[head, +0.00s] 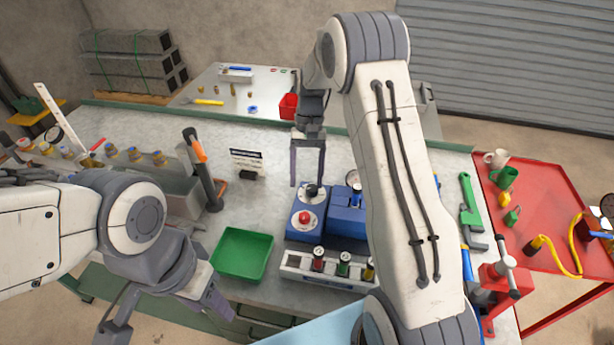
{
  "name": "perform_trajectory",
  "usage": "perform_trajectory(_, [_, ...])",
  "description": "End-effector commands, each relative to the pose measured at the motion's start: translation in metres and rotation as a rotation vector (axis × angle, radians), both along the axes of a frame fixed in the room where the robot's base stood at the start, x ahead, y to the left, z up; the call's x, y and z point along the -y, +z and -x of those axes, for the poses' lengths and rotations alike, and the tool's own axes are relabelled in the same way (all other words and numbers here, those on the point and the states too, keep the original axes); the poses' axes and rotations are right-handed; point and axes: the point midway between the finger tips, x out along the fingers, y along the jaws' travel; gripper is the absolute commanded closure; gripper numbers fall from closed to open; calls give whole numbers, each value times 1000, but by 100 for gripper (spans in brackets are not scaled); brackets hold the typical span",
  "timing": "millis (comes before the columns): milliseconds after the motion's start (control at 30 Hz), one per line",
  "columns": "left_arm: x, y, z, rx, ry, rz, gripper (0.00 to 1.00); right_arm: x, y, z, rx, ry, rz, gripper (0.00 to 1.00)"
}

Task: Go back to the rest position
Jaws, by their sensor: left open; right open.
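My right gripper (307,184) is open and points down at the back of the blue unit. Its two fingers show on either side of and above a black knob (313,192) on that unit; I cannot tell whether they touch anything. The blue unit (345,218) has a red button (305,217) on its front left. My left gripper (168,318) is open and empty at the lower left, low over the front edge of the bench, its fingers spread wide apart.
A green tray (243,254) lies between the grippers on the grey bench (262,190). An orange-and-black clamp (204,170) rises at left. A red cart (545,225) holds mugs at right.

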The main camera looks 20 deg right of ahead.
Motion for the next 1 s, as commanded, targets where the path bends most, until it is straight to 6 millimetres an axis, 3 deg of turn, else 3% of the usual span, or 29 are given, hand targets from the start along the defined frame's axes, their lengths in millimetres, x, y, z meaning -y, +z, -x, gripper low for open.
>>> perform_trajectory(667, [0,-1,0,0,0,0,50,-5,13,0,8,17,1,31])
perform_trajectory(767, [0,-1,0,0,0,0,50,-30,28,10,40,87,5,31])
perform_trajectory(833, [0,-1,0,0,0,0,50,-57,45,25,78,172,7,31])
perform_trajectory(1000, [0,-1,0,0,0,0,50,-126,84,95,197,440,0,31])
